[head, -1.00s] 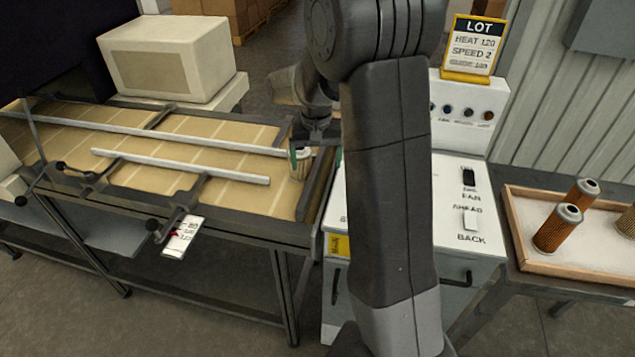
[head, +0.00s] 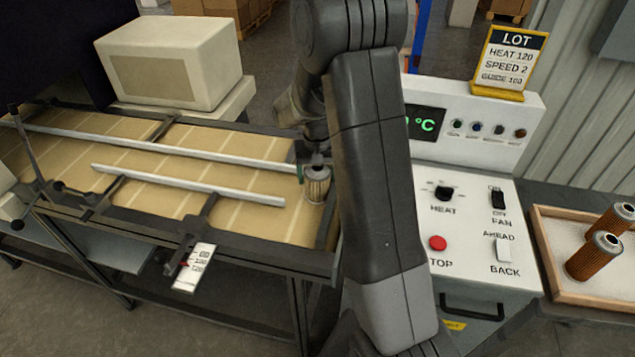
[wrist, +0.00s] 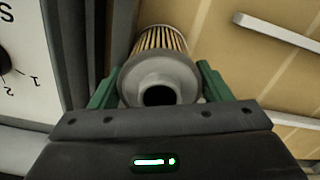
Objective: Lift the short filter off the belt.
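The short filter (head: 317,186), a pale pleated cylinder with a grey end cap, is upright at the right end of the tan belt (head: 265,224). In the wrist view the filter (wrist: 160,75) fills the space between two green fingers, its dark centre hole facing the camera. My gripper (wrist: 160,88) is around it, and the fingers appear to press on both sides. In the head view my gripper (head: 312,168) is over the filter, one green finger at its left and the other hidden. I see no clear gap under the filter.
White guide rails (head: 190,184) run along the belt. A control box (head: 470,235) with knobs, switches and a red button stands right of it. A wooden tray (head: 560,285) with orange filters is at far right. A cream box (head: 170,65) stands behind the belt.

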